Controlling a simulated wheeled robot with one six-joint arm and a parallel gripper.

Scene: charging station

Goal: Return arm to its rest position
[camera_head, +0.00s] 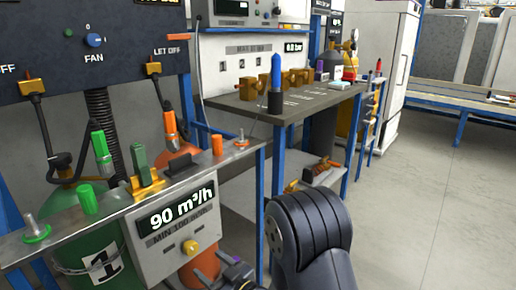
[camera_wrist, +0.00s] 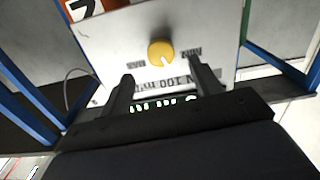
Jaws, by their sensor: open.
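My gripper (camera_wrist: 163,74) is open and empty in the wrist view, with its two dark fingers apart. It faces the white flow panel (camera_wrist: 110,45), which appears upside down there. The panel's yellow knob (camera_wrist: 160,52) lies beyond and between the fingertips; I cannot tell the exact gap. In the head view my black arm (camera_head: 310,232) is bent at the bottom centre, right of the flow panel (camera_head: 158,250). The panel display reads 90 m³/h above its yellow knob (camera_head: 190,247).
A metal shelf (camera_head: 60,232) with green and orange fittings runs along the left, above a green cylinder (camera_head: 75,260). A workbench (camera_head: 285,106) with a blue-tipped tool (camera_head: 275,85) and brass blocks stands behind the arm. The floor (camera_head: 440,190) at right is clear.

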